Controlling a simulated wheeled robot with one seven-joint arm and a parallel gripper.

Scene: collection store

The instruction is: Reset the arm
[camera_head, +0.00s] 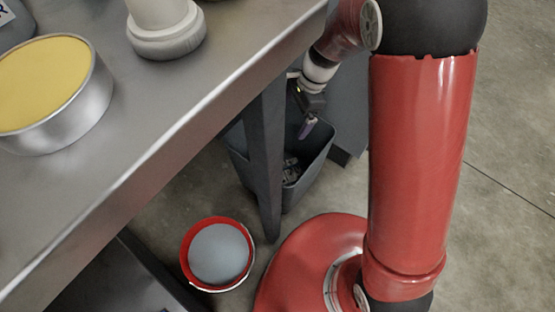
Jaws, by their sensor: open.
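My red and black arm stands upright at the right of the head view. It bends over at the top and comes down again behind the table's right edge. My gripper (308,126) points down at the end of the arm, over a dark grey bin (318,160) on the floor. It is small in the picture and its fingers are partly in shadow. I see nothing held in it.
A metal table (160,110) fills the left, bearing a round tin with a yellow top (100,85) and a pale pedestal-like object (165,38). A red-rimmed bucket (186,262) with grey contents stands below. Concrete floor (510,130) is clear at right.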

